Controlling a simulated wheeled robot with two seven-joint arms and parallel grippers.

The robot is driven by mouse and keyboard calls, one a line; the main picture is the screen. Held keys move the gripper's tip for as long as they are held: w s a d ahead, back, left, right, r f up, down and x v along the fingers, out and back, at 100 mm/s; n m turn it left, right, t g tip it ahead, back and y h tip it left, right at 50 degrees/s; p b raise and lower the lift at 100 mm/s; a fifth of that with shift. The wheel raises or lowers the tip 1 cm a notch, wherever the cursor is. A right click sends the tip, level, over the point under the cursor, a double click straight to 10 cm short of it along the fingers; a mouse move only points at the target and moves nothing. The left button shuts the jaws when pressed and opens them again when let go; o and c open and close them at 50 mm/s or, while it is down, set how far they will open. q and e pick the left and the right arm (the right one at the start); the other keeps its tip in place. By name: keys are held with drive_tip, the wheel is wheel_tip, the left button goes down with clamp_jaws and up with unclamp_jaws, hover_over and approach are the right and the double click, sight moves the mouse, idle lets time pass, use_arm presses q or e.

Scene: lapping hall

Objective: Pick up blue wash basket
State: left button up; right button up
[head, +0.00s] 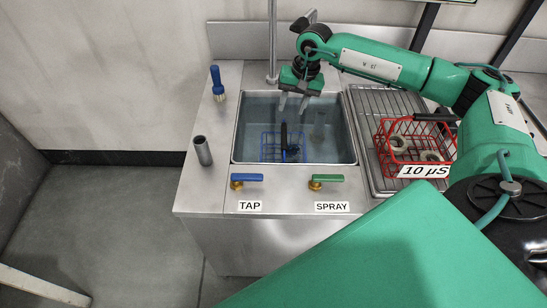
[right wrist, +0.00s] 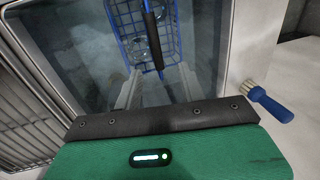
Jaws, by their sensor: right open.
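The blue wash basket (head: 269,152) is a wire basket with a dark upright handle (head: 284,140), standing in the water of the sink (head: 240,150). In the right wrist view the basket (right wrist: 172,22) lies ahead of the fingers, and its dark handle (right wrist: 152,38) runs across its middle. Pale round shapes show inside it, not clearly. My right gripper (head: 293,104) points down over the back of the sink, behind the basket and apart from it. Its fingers are spread with nothing between them, as the right wrist view (right wrist: 158,88) also shows. My left gripper is not in view.
A red wire basket (head: 385,150) with pale rings stands on the ribbed drainboard (head: 372,102) at the right, by a "10 µS" label (head: 425,171). TAP (head: 247,178) and SPRAY (head: 327,178) levers are in front.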

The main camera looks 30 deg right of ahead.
sight(285, 135)
drive_tip(key=x, duration=0.5)
drive_tip(key=d+p+x, duration=0.1)
drive_tip(key=x, duration=0.2)
drive_tip(key=shift+f, duration=0.25)
drive_tip(key=shift+a+f+p, duration=0.2)
drive_tip(key=shift+f+p, duration=0.1)
drive_tip(key=shift+f, duration=0.15)
drive_tip(key=p+x, duration=0.1)
drive_tip(key=x, duration=0.2)
drive_tip(key=shift+s+a+f, duration=0.15)
drive_tip(key=shift+f, duration=0.5)
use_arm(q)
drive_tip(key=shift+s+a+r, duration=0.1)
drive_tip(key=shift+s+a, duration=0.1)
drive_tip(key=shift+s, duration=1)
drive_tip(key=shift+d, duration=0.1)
use_arm(e)
drive_tip(key=shift+c, duration=0.4)
